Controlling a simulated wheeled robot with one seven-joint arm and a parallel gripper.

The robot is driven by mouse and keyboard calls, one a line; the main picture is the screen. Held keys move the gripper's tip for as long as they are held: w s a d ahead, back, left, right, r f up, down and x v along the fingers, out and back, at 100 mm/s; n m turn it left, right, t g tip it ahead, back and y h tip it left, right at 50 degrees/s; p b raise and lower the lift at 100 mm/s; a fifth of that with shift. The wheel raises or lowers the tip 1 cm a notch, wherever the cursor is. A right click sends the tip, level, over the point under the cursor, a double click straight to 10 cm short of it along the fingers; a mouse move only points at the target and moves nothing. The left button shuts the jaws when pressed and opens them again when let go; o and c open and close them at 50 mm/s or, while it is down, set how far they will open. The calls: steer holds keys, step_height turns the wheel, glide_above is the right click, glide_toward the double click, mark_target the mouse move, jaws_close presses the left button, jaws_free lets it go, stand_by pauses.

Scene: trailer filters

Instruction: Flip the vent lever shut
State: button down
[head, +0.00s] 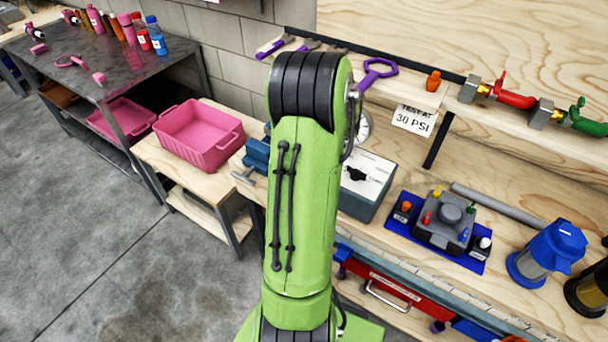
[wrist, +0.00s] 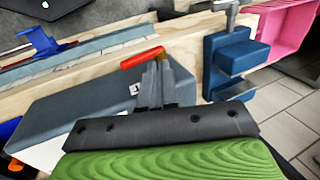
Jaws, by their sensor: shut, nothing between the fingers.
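A red lever (wrist: 142,58) with an orange end lies just past my fingertips in the wrist view, by the edge of a grey-blue box (wrist: 80,105). Whether the fingers touch the lever I cannot tell. My gripper (wrist: 155,70) is shut and empty, its fingertips close together. In the head view the box (head: 358,203) stands on the bench, with a white panel and a black dial knob (head: 356,174) on top. My green arm hides the gripper and the red lever there.
A blue vise (wrist: 228,60) stands right of my fingers in the wrist view. A pink bin (head: 200,135) sits to the left in the head view. A blue tray (head: 470,264) with small parts and a blue-capped filter (head: 545,250) stand to the right. Red and green valve handles (head: 512,98) line the shelf.

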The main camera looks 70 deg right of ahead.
steer(key=s+a+r, duration=0.1)
steer(key=s+r, duration=0.6)
steer(key=shift+s+p, duration=0.25)
steer(key=shift+p, duration=0.1)
